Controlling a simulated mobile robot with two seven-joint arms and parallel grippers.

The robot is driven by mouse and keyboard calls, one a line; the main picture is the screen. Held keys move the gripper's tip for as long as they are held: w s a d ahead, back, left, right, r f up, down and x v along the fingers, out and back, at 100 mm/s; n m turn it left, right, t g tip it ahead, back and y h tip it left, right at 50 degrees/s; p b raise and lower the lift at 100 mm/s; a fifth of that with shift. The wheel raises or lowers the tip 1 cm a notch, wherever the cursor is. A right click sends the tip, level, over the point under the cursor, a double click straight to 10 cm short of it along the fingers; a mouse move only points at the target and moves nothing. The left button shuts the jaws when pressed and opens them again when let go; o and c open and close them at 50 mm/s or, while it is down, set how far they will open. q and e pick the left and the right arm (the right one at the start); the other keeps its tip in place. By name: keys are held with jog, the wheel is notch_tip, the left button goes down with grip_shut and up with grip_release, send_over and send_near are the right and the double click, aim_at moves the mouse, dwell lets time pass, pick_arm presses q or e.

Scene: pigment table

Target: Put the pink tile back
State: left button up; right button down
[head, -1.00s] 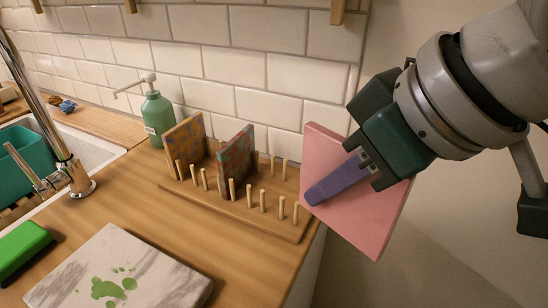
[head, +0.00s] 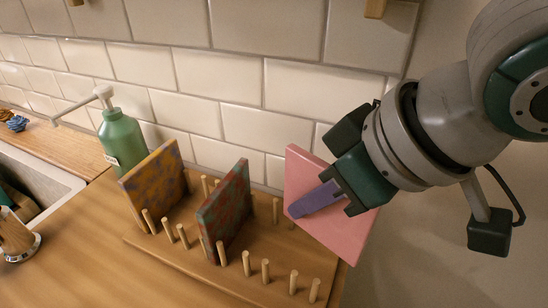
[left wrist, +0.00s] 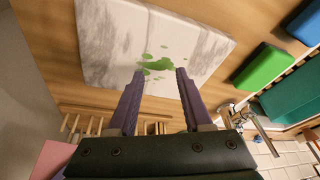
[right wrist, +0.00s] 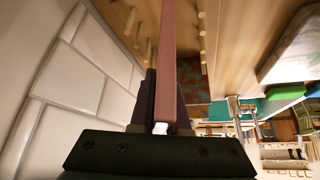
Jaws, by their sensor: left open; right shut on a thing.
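The pink tile (head: 340,235) is held by my right gripper (head: 318,200), which is shut on it, at the right end of the wooden peg rack (head: 150,243). The tile is tilted in the head view; I cannot tell whether it touches the rack. In the right wrist view the tile (right wrist: 168,60) shows edge-on between the fingers, beside the pegs. A yellow-purple tile (head: 155,183) and a red-green tile (head: 226,208) stand in the rack. My left gripper (left wrist: 155,75) is open and empty above the marble slab (left wrist: 105,40); it is not in the head view.
A green soap bottle (head: 122,143) stands behind the rack at the left, near the tiled wall (head: 230,85). The sink and tap base (head: 18,240) are at far left. A green sponge (left wrist: 263,66) lies beside the slab.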

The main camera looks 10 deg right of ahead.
aim_at(313, 234)
pick_arm(q)
jog(key=shift+s+f, duration=0.2)
jog(key=shift+f, duration=0.1)
pick_arm(e)
notch_tip(313, 234, down, 2)
jog(key=shift+s+f, duration=0.1)
jog(key=shift+f, duration=0.05)
pick_arm(q)
jog(key=shift+d+f+b, duration=0.1)
jog(key=shift+f+b, duration=0.2)
jog(key=shift+b, duration=0.15)
pick_arm(e)
jog(key=shift+f, duration=1.8)
jog(key=shift+f, duration=0.2)
jog(key=c, duration=0.9)
grip_release()
